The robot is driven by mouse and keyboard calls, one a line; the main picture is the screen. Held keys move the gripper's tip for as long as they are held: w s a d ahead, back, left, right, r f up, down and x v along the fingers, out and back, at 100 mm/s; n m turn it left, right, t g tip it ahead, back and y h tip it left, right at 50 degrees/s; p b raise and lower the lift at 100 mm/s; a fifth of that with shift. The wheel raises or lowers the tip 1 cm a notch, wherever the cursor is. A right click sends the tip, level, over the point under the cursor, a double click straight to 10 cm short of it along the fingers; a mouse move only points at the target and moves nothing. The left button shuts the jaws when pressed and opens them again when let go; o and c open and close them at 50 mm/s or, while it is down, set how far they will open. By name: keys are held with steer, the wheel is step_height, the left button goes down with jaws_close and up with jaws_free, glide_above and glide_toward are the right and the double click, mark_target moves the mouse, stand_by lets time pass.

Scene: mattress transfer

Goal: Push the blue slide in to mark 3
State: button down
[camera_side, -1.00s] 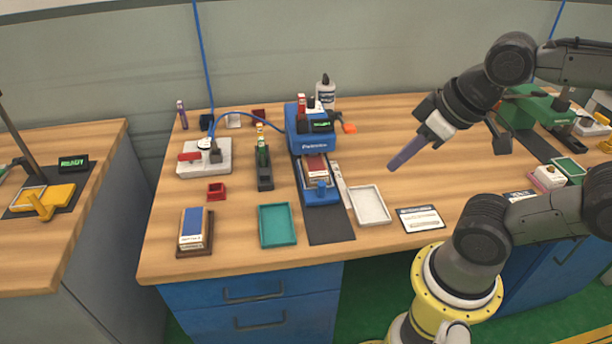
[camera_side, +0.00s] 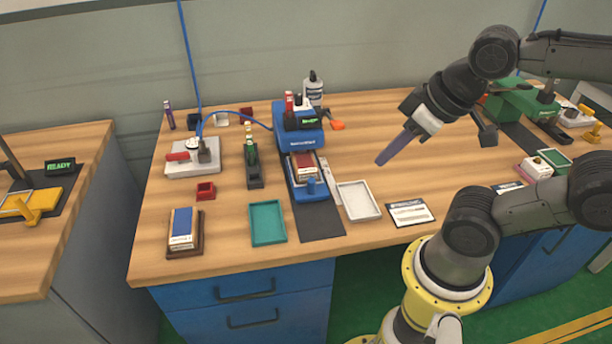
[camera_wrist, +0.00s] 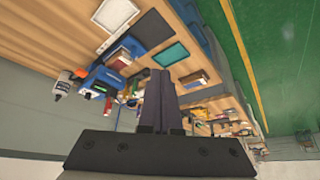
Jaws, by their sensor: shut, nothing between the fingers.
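The blue slide (camera_side: 312,190) sticks out of the front of the blue machine (camera_side: 298,138) on a dark mat, with a small blue knob on its front end. A dark red block with a pale front (camera_side: 304,167) lies on the slide. A pale scale strip (camera_side: 330,181) runs along its right side; its marks are too small to read. My gripper (camera_side: 380,162) is shut and empty, its long purple fingers hanging in the air to the right of the slide, well apart from it. The wrist view shows the shut fingers (camera_wrist: 158,95) and the blue machine (camera_wrist: 104,78) to their left.
A white tray (camera_side: 376,214) and a card (camera_side: 410,213) lie right of the slide. A teal tray (camera_side: 281,239), a dark holder (camera_side: 255,181) and a blue-topped block (camera_side: 183,224) are to its left. A glue bottle (camera_side: 314,90) stands behind. The table right of the machine is mostly clear.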

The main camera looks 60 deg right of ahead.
steer(key=c, duration=1.2)
jaws_free()
steer(key=shift+w+r, duration=0.1)
steer(key=shift+w, duration=0.1)
steer(key=shift+c, duration=0.2)
steer(key=shift+o, duration=1.1)
steer(key=shift+w+r+t, duration=0.4)
steer(key=shift+w+r, duration=0.25)
steer(key=shift+w, duration=0.1)
steer(key=shift+o, duration=0.2)
steer(key=w, duration=0.5)
steer(key=shift+d+r, duration=0.15)
steer(key=shift+d, duration=0.15)
steer(key=m, duration=0.1)
glide_above(312, 181)
steer(key=s+a, duration=0.3)
steer(key=s, duration=0.2)
step_height(312, 181, down, 7)
steer(key=shift+m+g+h, duration=0.4)
steer(key=shift+m+g, duration=0.2)
steer(key=shift+g, duration=0.3)
steer(key=x, duration=0.6)
steer(key=s+d+x, duration=0.1)
steer(key=x, duration=0.5)
steer(key=s+x, duration=0.1)
steer(key=x, duration=0.5)
steer(key=shift+d+f, duration=0.45)
steer(key=shift+f, duration=0.3)
